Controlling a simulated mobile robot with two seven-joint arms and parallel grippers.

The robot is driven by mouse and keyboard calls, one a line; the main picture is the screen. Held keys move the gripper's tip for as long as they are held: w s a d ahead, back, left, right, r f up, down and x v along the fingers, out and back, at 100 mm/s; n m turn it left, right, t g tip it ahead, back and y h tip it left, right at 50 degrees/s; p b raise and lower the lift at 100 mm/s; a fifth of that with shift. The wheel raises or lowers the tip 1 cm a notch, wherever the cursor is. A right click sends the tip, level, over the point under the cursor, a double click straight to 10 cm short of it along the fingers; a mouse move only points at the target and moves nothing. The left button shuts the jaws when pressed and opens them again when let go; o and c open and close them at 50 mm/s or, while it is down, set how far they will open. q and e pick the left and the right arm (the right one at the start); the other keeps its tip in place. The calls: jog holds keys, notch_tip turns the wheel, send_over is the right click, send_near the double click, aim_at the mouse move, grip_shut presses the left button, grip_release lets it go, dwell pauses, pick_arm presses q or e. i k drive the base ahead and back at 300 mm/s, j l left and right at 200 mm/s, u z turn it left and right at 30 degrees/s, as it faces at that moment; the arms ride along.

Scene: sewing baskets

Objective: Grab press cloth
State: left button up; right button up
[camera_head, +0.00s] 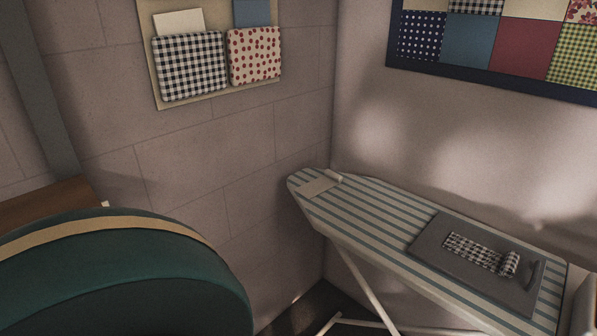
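A black-and-white checked cloth (474,252), flat with a rolled right end, lies on a dark grey flat board (430,242) on the ironing board. A small pale flat piece (317,188) with a short roll-like end lies at the ironing board's narrow tip. I cannot tell for certain which of these is the press cloth. The blue-and-cream striped ironing board (375,218) stands at the lower right on white legs. Neither of my grippers is in view.
A large rounded dark green thing (120,275) with a tan band fills the lower left. A wall panel has a checked pocket (190,66) and a red-dotted pocket (254,54). A patchwork hanging (470,42) is at the upper right. Walls stand close behind the ironing board.

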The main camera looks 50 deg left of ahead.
aim_at(330, 178)
jog(key=u, duration=1.45)
